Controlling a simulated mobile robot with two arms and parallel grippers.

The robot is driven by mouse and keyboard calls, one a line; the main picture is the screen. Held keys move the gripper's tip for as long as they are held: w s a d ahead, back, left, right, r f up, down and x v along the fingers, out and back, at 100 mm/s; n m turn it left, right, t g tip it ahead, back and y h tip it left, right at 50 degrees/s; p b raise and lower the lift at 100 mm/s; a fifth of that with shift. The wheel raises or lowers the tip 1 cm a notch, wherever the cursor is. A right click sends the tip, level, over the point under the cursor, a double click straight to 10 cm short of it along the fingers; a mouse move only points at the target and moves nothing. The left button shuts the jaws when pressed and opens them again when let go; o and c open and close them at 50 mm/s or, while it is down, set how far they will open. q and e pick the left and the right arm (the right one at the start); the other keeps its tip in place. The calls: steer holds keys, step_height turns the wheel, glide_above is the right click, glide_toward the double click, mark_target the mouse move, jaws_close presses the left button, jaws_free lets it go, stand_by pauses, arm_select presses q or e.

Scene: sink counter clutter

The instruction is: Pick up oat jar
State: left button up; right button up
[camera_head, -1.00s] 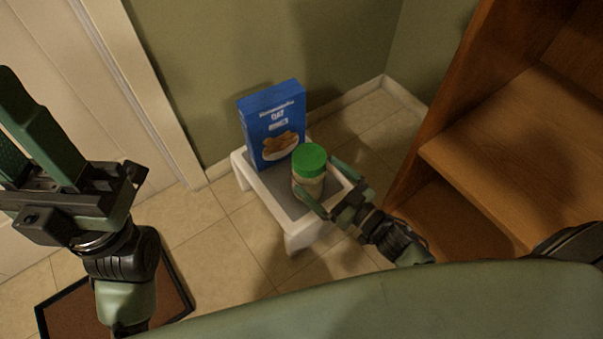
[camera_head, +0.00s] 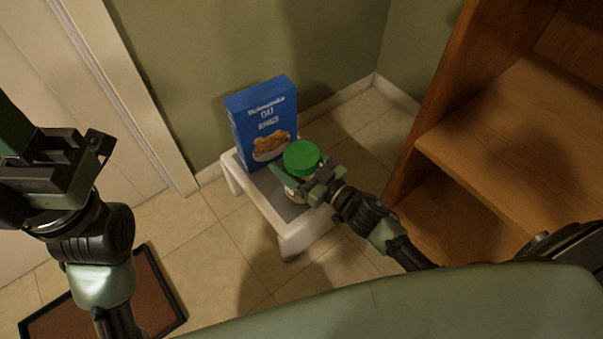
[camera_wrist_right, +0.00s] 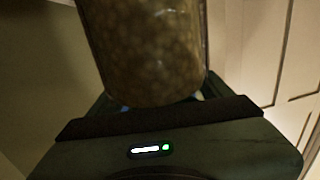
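The oat jar (camera_head: 302,158) has a green lid and a clear body with pale contents. It stands on the small white stool, in front of the blue box. My right gripper (camera_head: 303,172) is at the jar, with a finger along each side. Whether the fingers press on it is unclear. In the right wrist view the jar (camera_wrist_right: 150,50) fills the top middle, close to the palm; its lid is out of frame. My left gripper (camera_head: 12,130) is at the far left, away from the jar, partly cut off by the frame edge, its fingers apart.
A wooden shelf unit (camera_head: 500,140) is to the right. The wall is behind and a white door (camera_head: 60,110) is left. A brown mat (camera_head: 105,305) lies on the tiled floor.

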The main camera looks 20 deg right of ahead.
steer(key=c, duration=1)
steer(key=shift+c, duration=0.6)
steer(key=shift+r, duration=0.2)
